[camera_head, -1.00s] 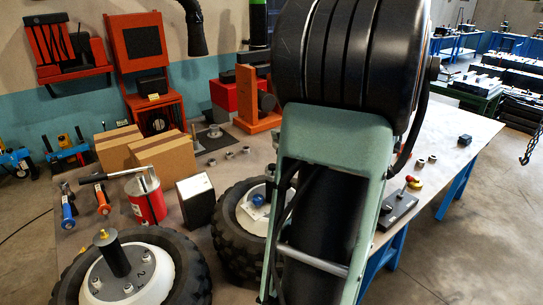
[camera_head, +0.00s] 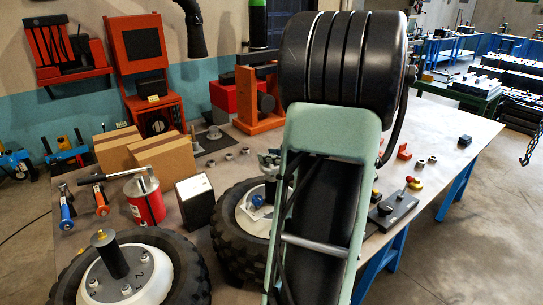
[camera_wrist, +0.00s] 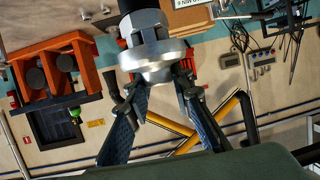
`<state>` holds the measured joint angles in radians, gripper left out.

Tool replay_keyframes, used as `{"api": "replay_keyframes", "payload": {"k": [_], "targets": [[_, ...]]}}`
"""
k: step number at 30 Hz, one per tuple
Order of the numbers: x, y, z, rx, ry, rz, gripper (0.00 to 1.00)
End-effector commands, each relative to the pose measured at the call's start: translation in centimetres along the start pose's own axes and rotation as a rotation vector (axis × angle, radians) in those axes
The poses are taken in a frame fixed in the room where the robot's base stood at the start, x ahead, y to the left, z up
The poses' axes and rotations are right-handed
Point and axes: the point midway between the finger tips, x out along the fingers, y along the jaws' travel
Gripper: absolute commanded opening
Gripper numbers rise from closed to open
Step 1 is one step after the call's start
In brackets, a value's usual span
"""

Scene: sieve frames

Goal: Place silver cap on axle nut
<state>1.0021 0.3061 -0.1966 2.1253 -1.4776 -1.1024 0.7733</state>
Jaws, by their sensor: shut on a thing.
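In the wrist view, my gripper (camera_wrist: 156,86) has its two blue textured fingers closed around the near side of a shiny silver cap (camera_wrist: 155,62). The cap has a wide round flange. In the head view, a tyre (camera_head: 228,245) with a white hub lies behind my arm. My arm hides much of its hub, the cap and most of my gripper. A grey-blue part shows above this hub.
A second wheel (camera_head: 185,245) with a dark post (camera_head: 112,258) and several nuts lies front left. A red can (camera_head: 146,203), a black-and-white box (camera_head: 195,200) and cardboard boxes (camera_head: 165,155) stand near. A control box (camera_head: 392,211) and small silver nuts (camera_head: 432,160) lie at right.

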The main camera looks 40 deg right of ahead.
Motion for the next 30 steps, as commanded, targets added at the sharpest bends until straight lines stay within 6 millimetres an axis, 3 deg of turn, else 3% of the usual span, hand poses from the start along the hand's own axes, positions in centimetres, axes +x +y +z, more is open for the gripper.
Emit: {"api": "replay_keyframes", "payload": {"k": [13,14,18,26,30], "targets": [[0.4,0.0,1.0,0.0,0.001,0.0,0.0],[0.4,0.0,1.0,0.001,0.0,0.0,0.24],[0.4,0.0,1.0,0.001,0.0,0.0,0.39],[0.3,0.0,0.9,0.0,0.0,0.0,0.39],[-0.1,0.0,-0.1,-0.002,0.001,0.0,0.39]]}}
